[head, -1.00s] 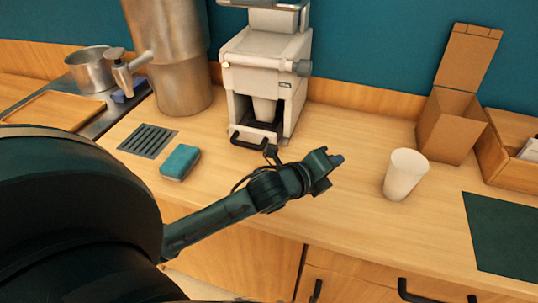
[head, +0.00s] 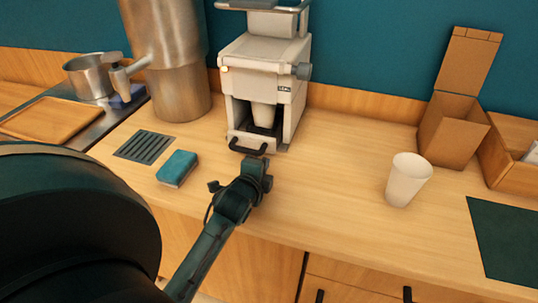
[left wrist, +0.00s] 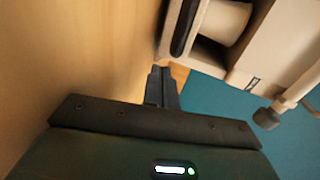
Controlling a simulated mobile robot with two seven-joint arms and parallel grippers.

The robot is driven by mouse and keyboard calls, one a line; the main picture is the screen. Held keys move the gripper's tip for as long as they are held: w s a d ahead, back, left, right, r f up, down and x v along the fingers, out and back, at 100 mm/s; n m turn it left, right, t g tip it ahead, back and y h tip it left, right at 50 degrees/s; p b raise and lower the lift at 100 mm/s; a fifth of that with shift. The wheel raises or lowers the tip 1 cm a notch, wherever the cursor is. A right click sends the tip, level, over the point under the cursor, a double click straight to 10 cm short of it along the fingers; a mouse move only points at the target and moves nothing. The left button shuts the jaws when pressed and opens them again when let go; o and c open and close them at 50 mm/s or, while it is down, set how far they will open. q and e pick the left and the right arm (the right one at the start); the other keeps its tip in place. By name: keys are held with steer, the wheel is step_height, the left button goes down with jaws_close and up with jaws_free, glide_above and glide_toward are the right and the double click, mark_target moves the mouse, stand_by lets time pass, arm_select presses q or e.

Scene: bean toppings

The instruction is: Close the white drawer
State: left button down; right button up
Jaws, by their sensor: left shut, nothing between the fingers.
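The white machine (head: 268,70) stands against the wall, with a white drawer (head: 235,137) low at its front. The drawer has a black handle (head: 248,148) and sticks out a little, with a dark inside. A white cup (head: 263,114) shows in the opening above it. My left gripper (head: 259,163) is shut and empty just in front of the drawer, close to the handle; I cannot tell whether they touch. In the left wrist view its fingertips (left wrist: 161,78) are together, below the black handle (left wrist: 185,27). My right gripper is out of view.
A teal sponge (head: 177,168) and a dark grate (head: 146,147) lie on the counter to the left. A metal cylinder (head: 182,90) stands left of the machine. A white cup (head: 408,180) stands to the right. The counter between machine and cup is clear.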

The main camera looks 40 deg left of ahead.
mark_target(272, 146)
arm_select(q)
steer(key=x, duration=0.2)
steer(key=r+x, duration=0.1)
steer(key=x, duration=0.1)
steer(key=shift+w+a, duration=0.15)
steer(key=shift+w, duration=0.35)
steer(key=w, duration=0.3)
steer(key=shift+a, duration=0.4)
steer(key=shift+a+r, duration=0.1)
steer(key=shift+r, duration=0.1)
steer(key=shift+p, duration=0.3)
